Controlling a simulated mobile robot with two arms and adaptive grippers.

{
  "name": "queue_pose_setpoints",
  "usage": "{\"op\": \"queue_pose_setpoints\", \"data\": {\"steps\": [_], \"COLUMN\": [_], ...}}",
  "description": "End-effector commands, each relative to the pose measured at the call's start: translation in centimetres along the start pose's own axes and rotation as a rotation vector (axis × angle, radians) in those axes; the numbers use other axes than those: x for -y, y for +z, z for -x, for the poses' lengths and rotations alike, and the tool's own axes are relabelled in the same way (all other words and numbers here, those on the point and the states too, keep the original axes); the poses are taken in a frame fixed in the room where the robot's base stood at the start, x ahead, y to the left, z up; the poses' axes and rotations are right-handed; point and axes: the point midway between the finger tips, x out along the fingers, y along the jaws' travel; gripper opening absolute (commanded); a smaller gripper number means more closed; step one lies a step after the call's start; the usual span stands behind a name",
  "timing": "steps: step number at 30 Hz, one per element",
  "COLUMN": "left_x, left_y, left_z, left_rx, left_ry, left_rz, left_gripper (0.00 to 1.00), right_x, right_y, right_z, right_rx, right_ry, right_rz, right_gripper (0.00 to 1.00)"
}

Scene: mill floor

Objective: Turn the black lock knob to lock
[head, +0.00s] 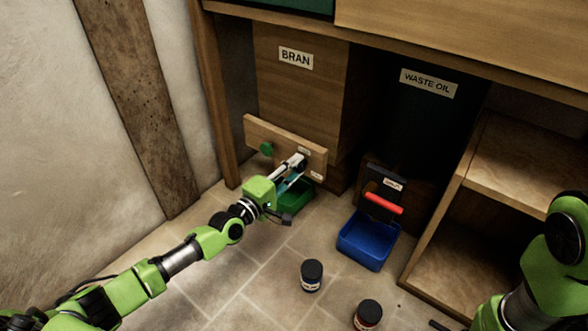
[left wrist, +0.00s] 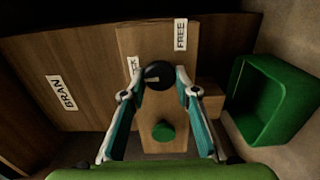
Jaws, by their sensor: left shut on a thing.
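The black lock knob (left wrist: 158,75) is on a wooden board (head: 259,130) fixed to the front of the BRAN bin. My left gripper (left wrist: 163,82) is shut on the knob, with a finger on each side of it. In the head view my left gripper (head: 299,161) reaches the board's right part and hides the knob. A FREE label (left wrist: 180,34) is beside the knob. Another label (left wrist: 133,67) is partly covered by the left finger, with "CK" showing. A green knob (left wrist: 164,131) is on the same board. My right gripper is out of view.
A green tray (head: 296,198) is on the floor below the board. A blue bin (head: 366,243) stands under a red handle (head: 383,203) at the WASTE OIL unit (head: 428,110). Two dark-lidded jars (head: 311,275) (head: 368,315) stand on the tiles. A wooden shelf (head: 520,150) is at right.

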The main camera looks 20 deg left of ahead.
Motion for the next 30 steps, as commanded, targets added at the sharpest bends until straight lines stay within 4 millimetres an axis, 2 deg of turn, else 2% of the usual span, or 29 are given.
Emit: {"op": "queue_pose_setpoints", "data": {"steps": [8, 9, 11, 23, 26, 30], "left_x": [0.1, 0.1, 0.1, 0.1, 0.2, 0.3], "left_y": [-0.1, -0.1, -0.1, 0.0, 0.0, -0.1], "left_z": [0.1, 0.1, 0.1, 0.4, 1.4, 3.9], "left_rx": [-0.002, -0.002, -0.002, -0.001, 0.000, -0.001], "left_ry": [-0.002, -0.002, -0.002, -0.002, -0.003, -0.005], "left_rz": [0.003, 0.003, 0.003, 0.002, 0.003, 0.001], "left_gripper": [0.07, 0.31, 0.44, 0.44, 0.44, 0.44], "right_x": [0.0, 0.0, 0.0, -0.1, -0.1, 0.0], "right_y": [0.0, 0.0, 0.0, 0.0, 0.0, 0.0], "right_z": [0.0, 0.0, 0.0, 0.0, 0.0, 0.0], "right_rx": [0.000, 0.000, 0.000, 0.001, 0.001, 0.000], "right_ry": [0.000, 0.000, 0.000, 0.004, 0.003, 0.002], "right_rz": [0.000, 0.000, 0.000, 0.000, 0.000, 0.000], "right_gripper": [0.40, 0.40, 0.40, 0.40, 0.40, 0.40]}}
